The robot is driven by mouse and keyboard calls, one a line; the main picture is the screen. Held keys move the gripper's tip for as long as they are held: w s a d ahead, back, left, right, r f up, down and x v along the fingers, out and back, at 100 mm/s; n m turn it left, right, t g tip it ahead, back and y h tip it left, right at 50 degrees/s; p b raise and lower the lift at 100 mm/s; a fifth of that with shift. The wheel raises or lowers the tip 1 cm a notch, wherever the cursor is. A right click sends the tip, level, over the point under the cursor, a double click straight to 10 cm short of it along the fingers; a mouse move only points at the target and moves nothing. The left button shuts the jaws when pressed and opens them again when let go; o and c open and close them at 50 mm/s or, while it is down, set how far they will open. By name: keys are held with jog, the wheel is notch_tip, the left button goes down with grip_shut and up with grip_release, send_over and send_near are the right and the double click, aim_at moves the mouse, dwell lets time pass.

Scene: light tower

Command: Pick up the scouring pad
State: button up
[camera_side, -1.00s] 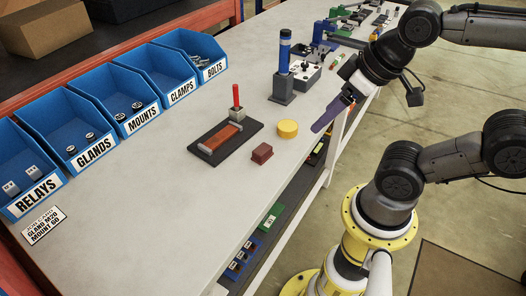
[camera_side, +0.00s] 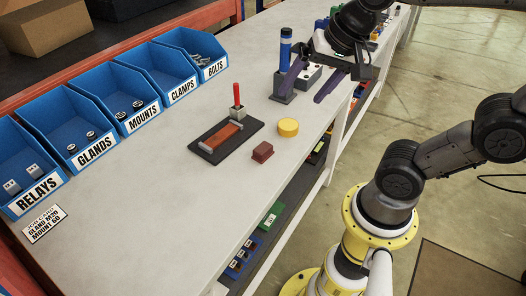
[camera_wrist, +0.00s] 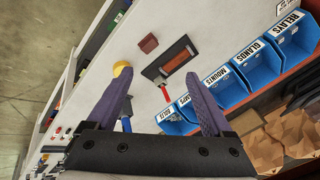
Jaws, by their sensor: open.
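The scouring pad looks to be the small dark red block (camera_side: 262,152) lying on the bench near its front edge. It also shows in the wrist view, near the top centre (camera_wrist: 148,43). My gripper (camera_side: 299,99) is open and empty, with its two purple fingers wide apart. In the side view it is above the bench's far part, up and to the right of the pad.
A yellow disc (camera_side: 288,127) sits beside the pad. A dark tray (camera_side: 222,152) with a reddish bar and a red upright rod (camera_side: 236,95) are behind it. A blue-topped post (camera_side: 285,50) stands close to my gripper. Blue labelled bins (camera_side: 130,108) line the back.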

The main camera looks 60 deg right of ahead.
jog(key=w+d+f+m+g, duration=0.1)
jog(key=w+f+m+g, duration=0.1)
jog(key=w+m, duration=0.35)
jog(key=m+g, duration=0.3)
jog(key=m, duration=0.1)
send_over(263, 147)
notch_tip(263, 147, down, 10)
jog(key=shift+n, duration=0.25)
jog(key=f, duration=0.8)
jog(key=shift+s+f, duration=0.3)
jog(key=shift+w+f, duration=0.15)
jog(key=shift+f, duration=1.35)
jog(key=shift+w+f, duration=0.1)
jog(key=shift+f, duration=1.4)
grip_shut()
